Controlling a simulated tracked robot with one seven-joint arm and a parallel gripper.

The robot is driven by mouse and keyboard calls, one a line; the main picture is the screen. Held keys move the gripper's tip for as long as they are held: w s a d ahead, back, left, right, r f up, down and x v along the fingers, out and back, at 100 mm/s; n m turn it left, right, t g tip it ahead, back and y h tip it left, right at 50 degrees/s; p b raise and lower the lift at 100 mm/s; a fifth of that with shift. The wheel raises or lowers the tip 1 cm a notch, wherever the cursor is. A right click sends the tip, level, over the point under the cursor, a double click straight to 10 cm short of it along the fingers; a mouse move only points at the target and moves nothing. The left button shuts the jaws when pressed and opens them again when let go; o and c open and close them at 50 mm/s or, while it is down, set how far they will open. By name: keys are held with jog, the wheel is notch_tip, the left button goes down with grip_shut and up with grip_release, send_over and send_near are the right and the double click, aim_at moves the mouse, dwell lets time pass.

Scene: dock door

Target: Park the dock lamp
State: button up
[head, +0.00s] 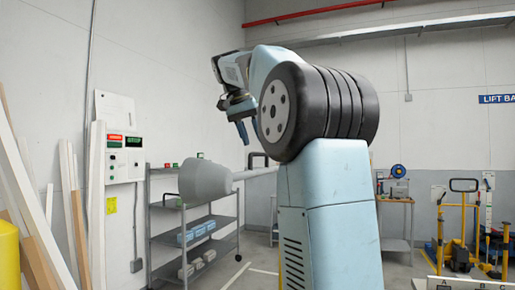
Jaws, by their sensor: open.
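The dock lamp appears to be the grey bell-shaped head (205,181) on a pale bar (252,173) that runs right and passes behind my arm. A dark hoop (258,156) shows just above the bar; I cannot tell whether it belongs to the lamp. My gripper (243,133) is open, with dark fingers pointing down. In the picture it is above and right of the lamp head, with nothing between the fingers. The right end of the bar and its mount are hidden behind my arm.
A grey shelf rack (193,240) with blue and white boxes stands behind the lamp. A control box (125,155) is on the left wall. Boards (72,215) lean at the far left. Yellow carts (462,225) and a small bench (397,200) stand at right.

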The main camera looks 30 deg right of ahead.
jog(key=shift+x, duration=2.05)
grip_shut()
